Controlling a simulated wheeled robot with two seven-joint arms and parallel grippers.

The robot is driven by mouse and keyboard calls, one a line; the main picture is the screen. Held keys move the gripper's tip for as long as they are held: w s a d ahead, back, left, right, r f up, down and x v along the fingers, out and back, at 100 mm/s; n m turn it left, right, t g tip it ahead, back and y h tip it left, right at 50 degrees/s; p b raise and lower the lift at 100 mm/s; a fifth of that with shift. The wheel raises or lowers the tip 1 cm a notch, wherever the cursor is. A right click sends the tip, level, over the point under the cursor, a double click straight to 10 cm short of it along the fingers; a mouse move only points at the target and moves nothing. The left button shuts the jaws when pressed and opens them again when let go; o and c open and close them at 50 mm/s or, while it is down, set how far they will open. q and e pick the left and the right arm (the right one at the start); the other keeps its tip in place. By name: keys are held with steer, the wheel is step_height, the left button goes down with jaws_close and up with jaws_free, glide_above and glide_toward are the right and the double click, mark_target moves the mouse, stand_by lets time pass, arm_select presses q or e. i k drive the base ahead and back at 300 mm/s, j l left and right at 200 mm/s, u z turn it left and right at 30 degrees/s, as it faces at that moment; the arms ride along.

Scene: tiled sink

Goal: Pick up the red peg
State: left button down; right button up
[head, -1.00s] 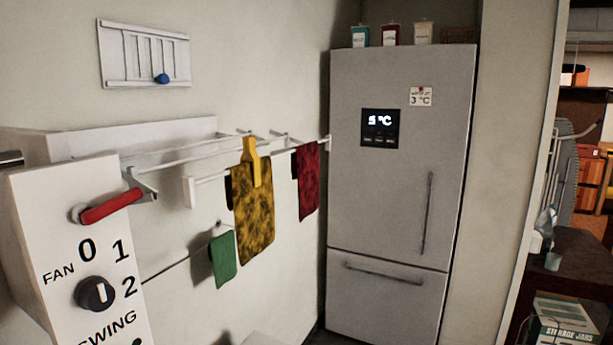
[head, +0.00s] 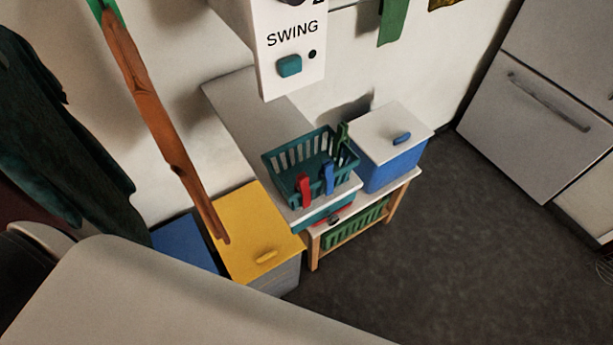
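A red peg (head: 304,190) is upright at the front rim of a teal slatted basket (head: 283,160). A blue peg (head: 328,178) is beside it at the same rim, to the right. A green peg (head: 342,138) is at the basket's back right corner. The basket stands on a pale bench top, and the pegs look clipped on its rim. Neither of my grippers is in view, so I cannot see whether they hold anything.
A blue box with a white lid (head: 393,163) stands right of the basket. A yellow-lidded bin (head: 247,238) and a blue one (head: 184,244) stand left. A brown pole (head: 160,110) leans at left. A control panel (head: 290,42) hangs above. Dark floor (head: 420,260) is clear at right.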

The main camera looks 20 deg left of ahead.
mark_target(301, 185)
steer(key=l+u, duration=0.2)
steer(key=u, duration=0.2)
steer(key=i+l+u, duration=0.1)
steer(key=u, duration=0.3)
steer(key=l+u, duration=0.55)
steer(key=u, duration=0.25)
